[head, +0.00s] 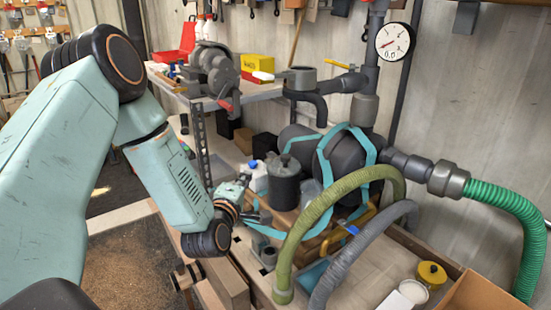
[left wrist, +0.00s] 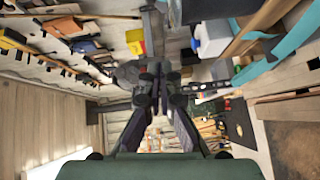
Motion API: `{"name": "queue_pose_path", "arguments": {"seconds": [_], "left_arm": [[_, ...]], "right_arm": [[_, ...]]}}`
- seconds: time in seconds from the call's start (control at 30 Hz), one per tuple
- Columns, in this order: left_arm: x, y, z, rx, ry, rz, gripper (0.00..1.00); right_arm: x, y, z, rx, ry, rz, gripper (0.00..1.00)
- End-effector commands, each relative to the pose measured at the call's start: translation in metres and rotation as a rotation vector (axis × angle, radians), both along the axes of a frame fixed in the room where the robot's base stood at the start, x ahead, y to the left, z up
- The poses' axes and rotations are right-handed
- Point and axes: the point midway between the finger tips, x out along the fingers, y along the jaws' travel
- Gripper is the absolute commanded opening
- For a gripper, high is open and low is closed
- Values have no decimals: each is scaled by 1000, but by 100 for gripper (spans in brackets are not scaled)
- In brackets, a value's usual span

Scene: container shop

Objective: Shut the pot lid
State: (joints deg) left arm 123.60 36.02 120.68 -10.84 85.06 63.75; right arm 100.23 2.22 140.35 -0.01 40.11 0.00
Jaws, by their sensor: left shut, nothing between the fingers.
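A dark grey cylindrical pot (head: 284,188) stands on the bench, right of my left gripper. A dark lid (head: 284,161) with a small knob shows at its top; whether it is fully seated I cannot tell. My left gripper (head: 244,181) is shut and empty, just left of the pot and apart from it as far as I can see. In the left wrist view, its fingers (left wrist: 160,88) come together with nothing between them. I cannot make out the pot there. My right gripper is not in view.
A blue-and-white bottle (head: 258,178) stands behind the gripper. A large dark tank with teal straps (head: 368,150) stands behind the pot. A green hose (head: 325,205) and a grey hose (head: 345,260) arch in front.

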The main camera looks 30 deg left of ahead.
Motion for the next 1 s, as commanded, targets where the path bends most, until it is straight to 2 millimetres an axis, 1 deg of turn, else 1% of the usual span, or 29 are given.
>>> {"name": "queue_pose_path", "arguments": {"seconds": [0.03,0.13,0.23,0.77,0.8,0.9,1.0], "left_arm": [[0,-1,5,11,-16,-1,0],[3,1,7,21,-23,4,0],[13,4,7,23,-24,6,0],[92,30,3,22,-23,4,0],[97,29,3,21,-21,1,0],[104,16,1,22,-19,-2,0],[110,8,0,21,-21,0,0]], "right_arm": [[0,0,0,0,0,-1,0],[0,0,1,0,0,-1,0],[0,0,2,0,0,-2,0],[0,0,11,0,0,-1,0],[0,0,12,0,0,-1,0],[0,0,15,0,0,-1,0],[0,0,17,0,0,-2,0]]}}
